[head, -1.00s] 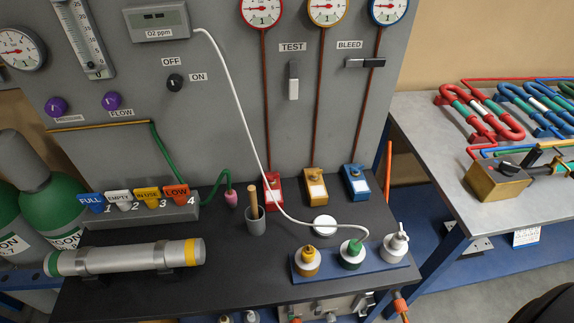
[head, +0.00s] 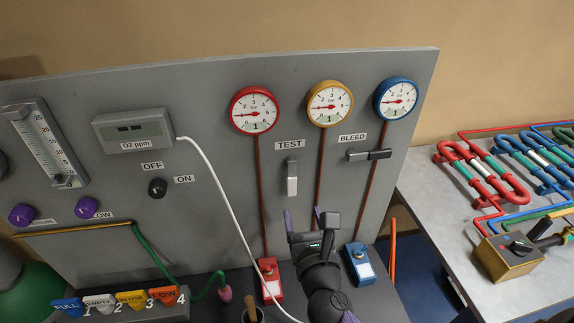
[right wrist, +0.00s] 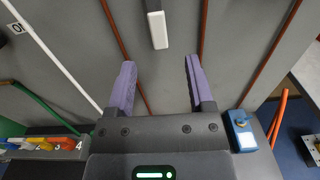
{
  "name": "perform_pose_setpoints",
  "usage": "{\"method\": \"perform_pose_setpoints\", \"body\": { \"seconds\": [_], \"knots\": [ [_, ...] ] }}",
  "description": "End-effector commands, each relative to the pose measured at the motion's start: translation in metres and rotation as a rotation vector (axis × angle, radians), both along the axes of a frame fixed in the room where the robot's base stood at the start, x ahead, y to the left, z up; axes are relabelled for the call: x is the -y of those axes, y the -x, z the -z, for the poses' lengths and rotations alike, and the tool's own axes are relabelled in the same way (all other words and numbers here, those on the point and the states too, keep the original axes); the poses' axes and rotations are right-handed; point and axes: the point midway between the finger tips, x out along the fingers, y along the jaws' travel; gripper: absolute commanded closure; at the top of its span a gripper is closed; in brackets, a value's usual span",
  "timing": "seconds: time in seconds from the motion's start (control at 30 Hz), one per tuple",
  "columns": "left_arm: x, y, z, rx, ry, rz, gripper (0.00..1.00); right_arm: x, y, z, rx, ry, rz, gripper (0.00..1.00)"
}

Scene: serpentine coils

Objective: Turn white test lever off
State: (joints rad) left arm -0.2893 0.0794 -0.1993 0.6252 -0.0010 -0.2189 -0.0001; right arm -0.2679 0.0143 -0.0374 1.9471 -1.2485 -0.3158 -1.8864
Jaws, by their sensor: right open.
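The white test lever (head: 292,184) hangs straight down on the grey panel under the TEST label (head: 290,145). Its lower end is white, its upper part dark. In the right wrist view the lever (right wrist: 158,30) is at the top, just beyond the gap between the fingertips. My right gripper (head: 303,218) is open and empty, with purple fingers pointing up at the panel below the lever. The fingers also show in the right wrist view (right wrist: 158,65), one on each side of the lever's line and apart from it. My left gripper is out of view.
A dark BLEED lever (head: 369,155) sits level to the right. Red, yellow and blue gauges (head: 326,103) are above, with brown pipes running down. A white cable (head: 222,200) hangs left of the lever. A red block (head: 268,280) and blue block (head: 359,264) flank my right arm.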

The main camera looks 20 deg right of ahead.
Motion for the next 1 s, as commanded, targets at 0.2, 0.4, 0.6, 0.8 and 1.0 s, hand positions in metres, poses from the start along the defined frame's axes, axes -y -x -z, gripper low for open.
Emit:
{"method": "perform_pose_setpoints", "body": {
  "seconds": [0.2,0.4,0.6,0.8,1.0],
  "knots": [
    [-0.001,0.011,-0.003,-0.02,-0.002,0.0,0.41,0.006,-0.031,-0.002,0.001,0.025,-0.007,0.32],
    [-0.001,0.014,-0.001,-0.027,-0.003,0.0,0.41,0.017,-0.072,0.0,0.0,0.02,-0.006,0.32],
    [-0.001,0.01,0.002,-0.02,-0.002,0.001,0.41,0.023,-0.093,0.001,-0.002,0.02,-0.006,0.32],
    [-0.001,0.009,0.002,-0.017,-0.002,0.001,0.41,0.024,-0.096,0.0,-0.002,0.019,-0.006,0.32],
    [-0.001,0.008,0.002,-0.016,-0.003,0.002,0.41,0.024,-0.096,0.0,-0.003,0.018,-0.006,0.54]
  ]
}}
